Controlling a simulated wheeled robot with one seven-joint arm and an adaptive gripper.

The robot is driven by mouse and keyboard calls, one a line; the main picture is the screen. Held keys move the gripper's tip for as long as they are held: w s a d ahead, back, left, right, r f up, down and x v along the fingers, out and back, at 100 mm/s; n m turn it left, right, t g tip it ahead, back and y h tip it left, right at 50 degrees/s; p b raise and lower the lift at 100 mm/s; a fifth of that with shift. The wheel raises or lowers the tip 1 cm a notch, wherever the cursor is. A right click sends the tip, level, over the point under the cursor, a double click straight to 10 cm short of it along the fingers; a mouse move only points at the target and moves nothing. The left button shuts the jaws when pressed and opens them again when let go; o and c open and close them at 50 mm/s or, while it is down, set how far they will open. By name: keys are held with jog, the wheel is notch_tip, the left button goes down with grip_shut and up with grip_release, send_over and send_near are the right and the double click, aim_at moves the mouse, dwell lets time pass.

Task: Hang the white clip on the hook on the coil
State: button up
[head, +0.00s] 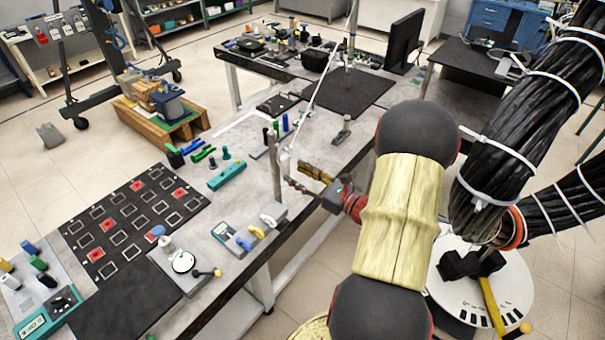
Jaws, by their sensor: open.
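My gripper (293,174) is at the end of my arm, over the front edge of the long workbench. Its fingers are apart and point left toward an upright tan post (275,165). A small white piece (285,158) shows beside the post, close to the fingertips; it may be the white clip, but it is too small to be sure. I cannot tell whether the fingers touch it. At the right, thick black bundles (530,100) bound with white ties may be the coil. I cannot make out a hook on them.
The workbench holds a black mat (133,215) with white frames and red squares, a teal tool (227,176), a grey box (273,213) and coloured handles. A monitor (397,45) stands at the back. A white round stand (512,290) is at lower right.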

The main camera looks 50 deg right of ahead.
aim_at(286, 161)
jog(key=w, duration=0.5)
jog(key=shift+w+a, duration=0.2)
jog(key=shift+w, duration=0.15)
jog(key=shift+c, duration=1.2)
jog(key=c, duration=0.7)
grip_shut()
jog(key=shift+s+r, duration=0.1)
jog(key=shift+r, duration=0.05)
jog(key=shift+s+r+p, duration=0.4)
jog(key=shift+r+p, duration=0.15)
jog(key=shift+r, duration=0.05)
jog(key=shift+s+r+p, duration=0.35)
jog(key=shift+r+p, duration=0.15)
jog(key=shift+r, duration=0.1)
jog(key=shift+s+d, duration=0.1)
jog(key=shift+s, duration=0.1)
